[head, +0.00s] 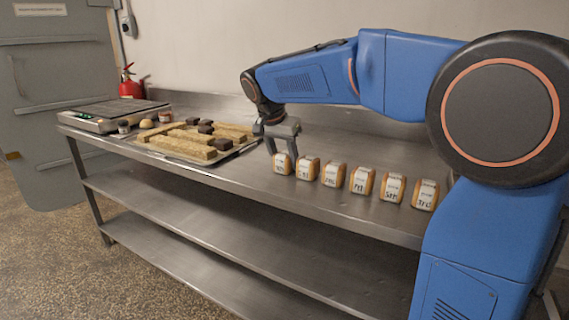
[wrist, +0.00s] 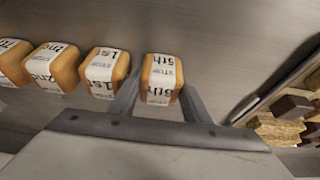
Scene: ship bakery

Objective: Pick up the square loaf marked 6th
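The square loaf marked 6th (head: 282,164) stands at the left end of a row of loaves on the steel table. In the wrist view this loaf (wrist: 162,80) is golden brown with a white band, and the 6th mark is readable. My gripper (head: 282,152) points down over it, with its two fingers apart. In the wrist view the fingers (wrist: 162,92) lie to either side of the loaf. I cannot tell whether they touch it. The loaf appears to rest on the table.
The loaf marked 1st (head: 308,168) stands close to its right, with several similar loaves beyond. A tray (head: 224,158) of bars and dark blocks lies to the left. A scale (head: 112,112) stands at the far left end. Table in front of the loaves is bare.

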